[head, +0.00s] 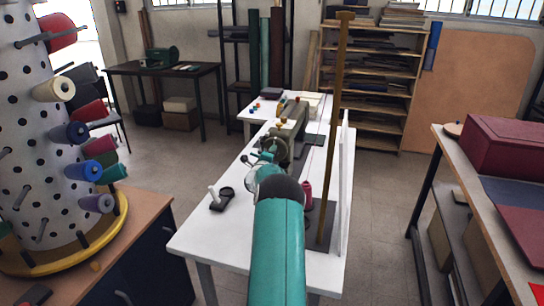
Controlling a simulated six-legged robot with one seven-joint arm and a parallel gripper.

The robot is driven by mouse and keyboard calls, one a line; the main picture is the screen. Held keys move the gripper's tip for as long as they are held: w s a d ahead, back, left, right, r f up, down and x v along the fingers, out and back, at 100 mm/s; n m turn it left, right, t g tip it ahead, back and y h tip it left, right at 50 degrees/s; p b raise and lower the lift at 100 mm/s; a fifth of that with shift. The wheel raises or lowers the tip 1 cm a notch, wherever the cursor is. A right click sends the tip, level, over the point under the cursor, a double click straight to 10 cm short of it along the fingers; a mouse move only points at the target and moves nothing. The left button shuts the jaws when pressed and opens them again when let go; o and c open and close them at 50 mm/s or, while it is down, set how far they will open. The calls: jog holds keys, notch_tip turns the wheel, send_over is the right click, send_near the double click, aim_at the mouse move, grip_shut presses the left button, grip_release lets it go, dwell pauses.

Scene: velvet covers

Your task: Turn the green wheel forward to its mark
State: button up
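An olive-green sewing machine (291,135) stands on a white table (205,240) ahead of me. My teal arm reaches over the table's near end toward the machine. My gripper (248,161) is small and partly behind my own wrist, close to the near end of the machine. I cannot tell whether it touches anything or how far its fingers are apart. The green wheel and its mark cannot be made out; my arm covers the machine's near end.
A dark pink thread spool (307,195) and a tall brown post (333,130) stand right of my arm. A small black stand (221,198) sits left. A pegged spool tower (40,140) is at far left, a red box (500,148) at right. The floor between is clear.

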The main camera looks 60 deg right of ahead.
jog(key=n, duration=0.4)
jog(key=shift+n, duration=0.3)
jog(key=shift+r+n, duration=0.1)
jog(key=shift+n, duration=1.5)
jog(key=o, duration=1)
jog(key=shift+c, duration=0.2)
jog(key=s+a, duration=0.2)
jog(key=a, duration=1.1)
jog(key=shift+a, duration=0.35)
